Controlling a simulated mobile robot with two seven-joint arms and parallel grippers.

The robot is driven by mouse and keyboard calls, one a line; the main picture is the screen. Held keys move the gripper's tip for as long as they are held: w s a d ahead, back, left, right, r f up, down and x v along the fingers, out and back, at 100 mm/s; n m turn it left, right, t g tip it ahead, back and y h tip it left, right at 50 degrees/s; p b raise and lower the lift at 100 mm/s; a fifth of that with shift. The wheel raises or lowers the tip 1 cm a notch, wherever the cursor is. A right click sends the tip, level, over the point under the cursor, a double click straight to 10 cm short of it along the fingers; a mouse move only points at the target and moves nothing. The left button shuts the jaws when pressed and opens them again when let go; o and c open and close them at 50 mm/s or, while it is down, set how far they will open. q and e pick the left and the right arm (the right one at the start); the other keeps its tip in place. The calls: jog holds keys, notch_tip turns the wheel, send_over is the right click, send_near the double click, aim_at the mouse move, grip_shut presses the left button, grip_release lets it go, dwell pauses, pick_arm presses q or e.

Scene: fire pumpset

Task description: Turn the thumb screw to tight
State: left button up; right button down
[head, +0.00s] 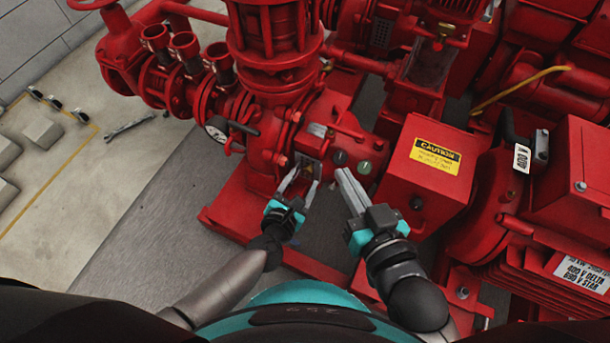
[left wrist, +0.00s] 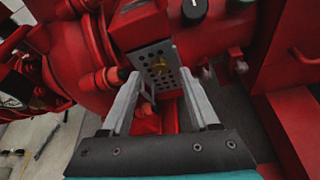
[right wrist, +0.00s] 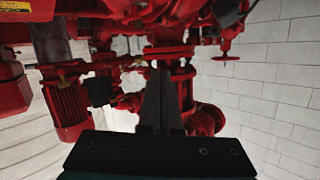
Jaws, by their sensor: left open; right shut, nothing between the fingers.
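A small brass-yellow thumb screw (left wrist: 157,67) shows in the left wrist view on a grey plate (left wrist: 148,56) with several dark holes, set on the red pump body. My left gripper (head: 306,173) is open in front of this plate. In the left wrist view its fingers (left wrist: 160,74) stand on either side of the thumb screw with a gap between them. I cannot tell how near the tips are to the plate. In the head view the thumb screw is too small to make out. My right gripper (head: 343,173) is shut and empty, to the right of the left one; it also shows in the right wrist view (right wrist: 163,68).
A red box with a yellow caution label (head: 435,158) stands to the right. A pressure gauge (head: 216,129) is at the left. Clear grey floor (head: 150,235) lies at the lower left.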

aim_at(307, 172)
pick_arm(q)
jog(key=shift+b+x, duration=0.5)
jog(key=shift+x, duration=1)
pick_arm(e)
jog(key=shift+s+a+r+m+t+y, duration=0.4)
jog(key=shift+r+t, duration=0.3)
jog(key=shift+t, duration=0.4)
jog(key=shift+s, duration=0.1)
pick_arm(q)
jog(key=shift+c, duration=0.2)
grip_shut()
